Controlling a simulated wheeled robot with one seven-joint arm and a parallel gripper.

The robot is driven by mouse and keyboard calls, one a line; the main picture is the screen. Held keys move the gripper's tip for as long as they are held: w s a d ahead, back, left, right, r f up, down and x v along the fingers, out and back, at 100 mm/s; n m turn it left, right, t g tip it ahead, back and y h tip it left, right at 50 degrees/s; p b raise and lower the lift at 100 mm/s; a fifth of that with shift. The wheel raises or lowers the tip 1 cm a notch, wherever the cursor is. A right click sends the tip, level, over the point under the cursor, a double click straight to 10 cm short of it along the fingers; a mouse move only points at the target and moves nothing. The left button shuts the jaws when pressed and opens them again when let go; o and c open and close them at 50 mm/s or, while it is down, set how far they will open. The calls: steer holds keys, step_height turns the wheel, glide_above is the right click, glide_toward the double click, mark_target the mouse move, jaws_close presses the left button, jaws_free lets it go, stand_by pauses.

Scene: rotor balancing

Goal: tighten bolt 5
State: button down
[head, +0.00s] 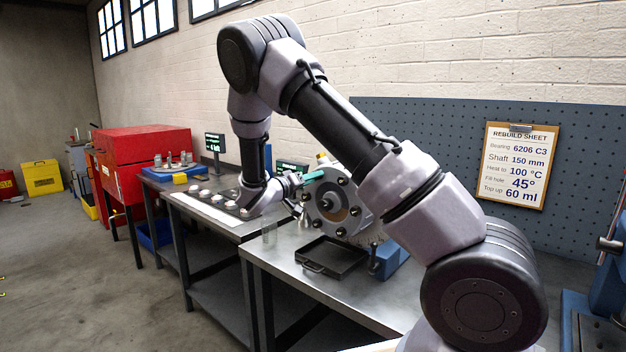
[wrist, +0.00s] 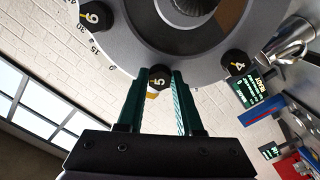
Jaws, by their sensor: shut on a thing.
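The round grey housing (head: 341,222) with dark bolts around its rim stands upright on the metal bench. Bolt 5 (wrist: 159,78) is a black bolt head at the housing's lower edge there. My gripper (head: 316,176) reaches the housing from the left. Its teal fingers lie on both sides of bolt 5 in the wrist view, shut on it. Bolt 6 (wrist: 92,14) is to the left and bolt 4 (wrist: 235,63) to the right. The head view does not show the contact clearly.
A small screen (head: 215,142) stands farther left.

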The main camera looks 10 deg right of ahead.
steer(key=shift+m, duration=1.2)
steer(key=c, duration=0.6)
jaws_free()
steer(key=shift+o, duration=0.2)
steer(key=shift+a, duration=0.1)
steer(key=v, duration=1)
steer(key=shift+s+a, duration=0.2)
steer(key=shift+a, duration=0.05)
